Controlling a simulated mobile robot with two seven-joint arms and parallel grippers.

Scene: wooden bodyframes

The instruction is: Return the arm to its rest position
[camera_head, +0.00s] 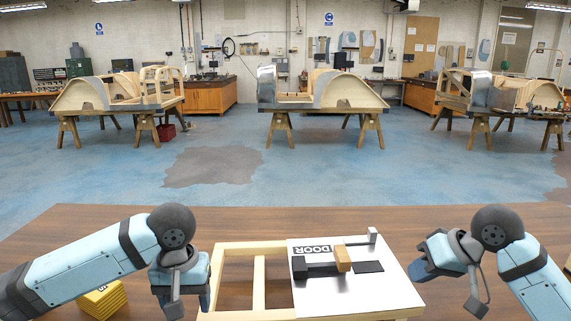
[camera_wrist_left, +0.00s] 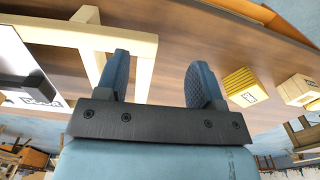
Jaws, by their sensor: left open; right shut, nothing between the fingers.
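My left gripper (camera_head: 184,300) points down over the table, left of the wooden frame. In the left wrist view its two blue fingers (camera_wrist_left: 157,82) stand apart with nothing between them; one finger overlaps the frame's edge in that picture. My right gripper (camera_head: 420,268) hangs to the right of the door panel, its fingers shut and holding nothing. The wooden frame (camera_head: 259,280) lies on the table. A pale panel (camera_head: 350,292) marked "DOOR" lies on its right part, with a black bar, a tan wooden block (camera_head: 343,258) and a black patch on it.
A yellow ribbed block (camera_head: 103,299) sits on the brown table (camera_head: 300,220), partly behind my left arm. It also shows in the left wrist view (camera_wrist_left: 240,85), beside a pale wooden block (camera_wrist_left: 298,90). The table behind the frame is clear. Wooden bodyframes on trestles stand far behind.

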